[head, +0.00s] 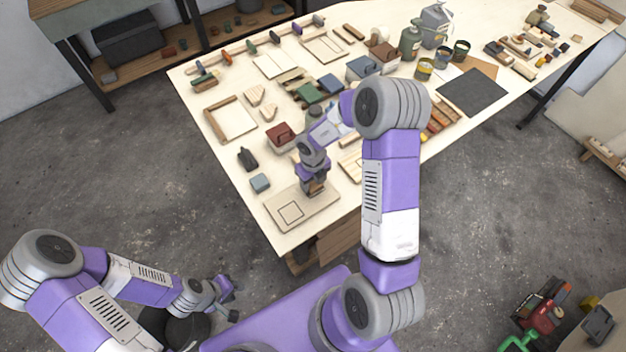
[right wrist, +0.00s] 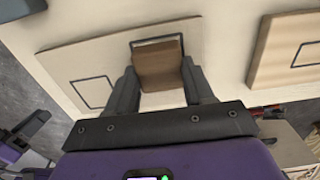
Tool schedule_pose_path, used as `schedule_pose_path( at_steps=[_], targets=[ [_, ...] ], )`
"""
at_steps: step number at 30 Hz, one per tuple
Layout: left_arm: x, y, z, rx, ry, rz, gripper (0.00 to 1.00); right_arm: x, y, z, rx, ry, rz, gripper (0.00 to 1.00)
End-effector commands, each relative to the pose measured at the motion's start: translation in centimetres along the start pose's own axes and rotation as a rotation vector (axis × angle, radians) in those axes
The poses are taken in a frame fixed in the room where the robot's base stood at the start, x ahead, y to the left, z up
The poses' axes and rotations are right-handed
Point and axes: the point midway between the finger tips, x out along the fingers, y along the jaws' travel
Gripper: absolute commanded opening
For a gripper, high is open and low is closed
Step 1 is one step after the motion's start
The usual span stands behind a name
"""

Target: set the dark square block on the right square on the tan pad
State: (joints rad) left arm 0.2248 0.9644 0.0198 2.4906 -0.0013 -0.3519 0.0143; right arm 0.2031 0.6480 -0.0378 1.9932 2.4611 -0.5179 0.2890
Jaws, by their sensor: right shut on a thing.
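The tan pad (head: 302,217) lies at the near corner of the table, and it also shows in the right wrist view (right wrist: 60,58). Its left outlined square (head: 290,211) is bare. My right gripper (head: 314,190) is shut on a brown square block (right wrist: 158,64), held between both fingers over the right part of the pad. The right square's dark outline (right wrist: 152,40) shows behind the block, which hides part of it. I cannot tell whether the block touches the pad. My left gripper (head: 230,299) is open and empty, low and away from the table.
A blue-grey block (head: 260,183) and a small dark object (head: 247,158) stand left of the pad. Another outlined board (right wrist: 285,48) is to the pad's right. The table's edge is close by.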

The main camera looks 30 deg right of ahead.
Motion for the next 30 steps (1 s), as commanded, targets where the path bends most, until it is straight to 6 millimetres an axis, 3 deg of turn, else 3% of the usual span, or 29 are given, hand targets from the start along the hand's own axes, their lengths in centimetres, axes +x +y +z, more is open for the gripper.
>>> schedule_pose_path(
  at_steps=[3, 4, 9, 20, 30],
  targets=[
    [0.0, 0.0, 0.0, 0.000, 0.000, 0.000, 0.35, 0.0, 0.0, 0.0, 0.000, 0.000, 0.000, 0.23],
    [0.0, 0.0, 0.0, 0.000, 0.000, 0.000, 0.35, 0.0, 0.0, 0.0, 0.000, 0.000, 0.000, 0.57],
    [0.0, 0.0, 0.0, 0.000, 0.000, 0.000, 0.35, 0.0, 0.0, 0.0, 0.000, 0.000, 0.000, 0.82],
    [-0.1, 0.1, 0.0, 0.000, 0.000, 0.000, 0.35, -0.7, 0.0, 0.1, 0.001, -0.002, 0.000, 0.82],
    [-1.0, 0.4, 0.0, 0.000, 0.000, 0.000, 0.35, -6.1, 0.0, 0.1, 0.001, -0.003, 0.000, 0.82]
  ],
)
